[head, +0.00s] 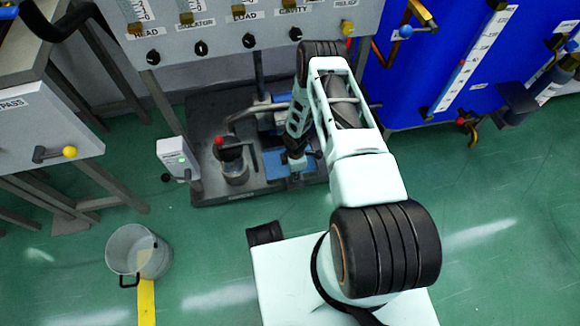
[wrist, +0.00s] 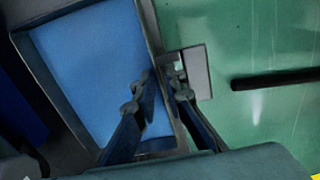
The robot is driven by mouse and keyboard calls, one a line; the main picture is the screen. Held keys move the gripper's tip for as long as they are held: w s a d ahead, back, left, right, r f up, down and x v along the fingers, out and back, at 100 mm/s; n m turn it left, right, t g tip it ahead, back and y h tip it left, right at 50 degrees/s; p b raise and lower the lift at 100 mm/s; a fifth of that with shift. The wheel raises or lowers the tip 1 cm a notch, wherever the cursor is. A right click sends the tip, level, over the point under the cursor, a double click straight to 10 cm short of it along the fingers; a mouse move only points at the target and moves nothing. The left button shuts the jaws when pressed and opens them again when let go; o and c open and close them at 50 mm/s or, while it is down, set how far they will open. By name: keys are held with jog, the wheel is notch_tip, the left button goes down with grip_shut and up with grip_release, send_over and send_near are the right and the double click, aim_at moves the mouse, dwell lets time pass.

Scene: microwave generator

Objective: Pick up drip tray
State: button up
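What looks like the drip tray is a shallow blue tray with a grey rim (wrist: 88,65), filling the left half of the wrist view. In the head view its blue surface (head: 273,163) shows in part beside my gripper (head: 295,165), low at the machine's base. In the wrist view my gripper (wrist: 161,84) has its fingers apart, one over the blue surface and one at the outer side of the right rim. The rim runs between the fingers; I cannot tell whether they touch it. A small grey plate (wrist: 197,70) lies just outside the rim.
A dark base frame (head: 215,110) surrounds the tray, with a red-topped cylinder (head: 234,165) and a white box (head: 174,156) to the left. The control panel (head: 225,35) is above, a blue tank (head: 440,60) to the right. A metal bucket (head: 135,252) stands on the green floor.

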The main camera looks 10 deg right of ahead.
jog(key=shift+f, duration=0.55)
jog(key=shift+r, duration=0.1)
grip_shut()
jog(key=shift+r, duration=0.15)
